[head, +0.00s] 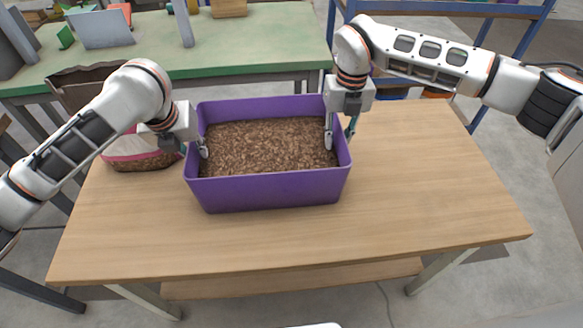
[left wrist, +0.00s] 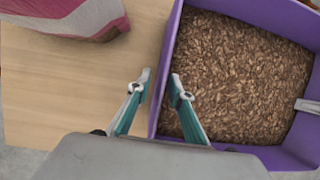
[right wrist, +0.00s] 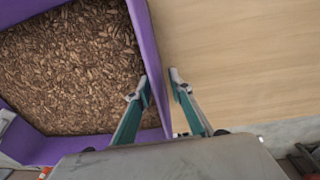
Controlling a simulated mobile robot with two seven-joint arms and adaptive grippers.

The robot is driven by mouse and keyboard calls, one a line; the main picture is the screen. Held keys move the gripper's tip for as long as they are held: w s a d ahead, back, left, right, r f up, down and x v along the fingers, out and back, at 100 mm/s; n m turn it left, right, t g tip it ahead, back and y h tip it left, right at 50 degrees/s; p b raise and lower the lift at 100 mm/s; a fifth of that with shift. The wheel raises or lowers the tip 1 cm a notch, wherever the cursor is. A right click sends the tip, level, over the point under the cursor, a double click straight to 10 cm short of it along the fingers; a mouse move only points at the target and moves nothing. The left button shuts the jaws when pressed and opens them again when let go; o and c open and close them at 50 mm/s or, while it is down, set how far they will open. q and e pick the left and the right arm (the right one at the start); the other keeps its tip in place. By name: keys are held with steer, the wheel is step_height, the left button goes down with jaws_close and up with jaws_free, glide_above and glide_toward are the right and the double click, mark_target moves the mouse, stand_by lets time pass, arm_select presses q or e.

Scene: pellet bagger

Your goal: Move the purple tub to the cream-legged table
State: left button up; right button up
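The purple tub (head: 270,190), filled with brown pellets (head: 265,148), stands on a wood-topped table (head: 420,190) with pale, cream-grey legs (head: 440,271). My left gripper (head: 195,150) is at the tub's left wall. In the left wrist view its fingers (left wrist: 160,80) straddle the wall, one inside and one outside, with a gap at the outer finger. My right gripper (head: 340,135) is at the right wall. In the right wrist view its fingers (right wrist: 157,80) also straddle the wall, the outer one apart from it. Both look open around the walls.
A pink and white bag with brown contents (head: 140,155) stands left of the tub, close to my left arm. A green-topped table (head: 260,45) is behind, with panels and boxes. A blue frame (head: 480,10) stands at back right. The wood table's right side and front are clear.

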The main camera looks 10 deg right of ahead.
steer(key=shift+r, duration=0.1)
arm_select(q)
steer(key=v, duration=0.8)
steer(key=shift+r, duration=0.2)
arm_select(e)
step_height(320, 180, up, 12)
steer(key=shift+w+d, duration=0.2)
steer(key=shift+d, duration=0.1)
arm_select(q)
steer(key=shift+s, duration=0.1)
steer(key=shift+s, duration=0.15)
arm_select(e)
steer(key=shift+s, duration=0.1)
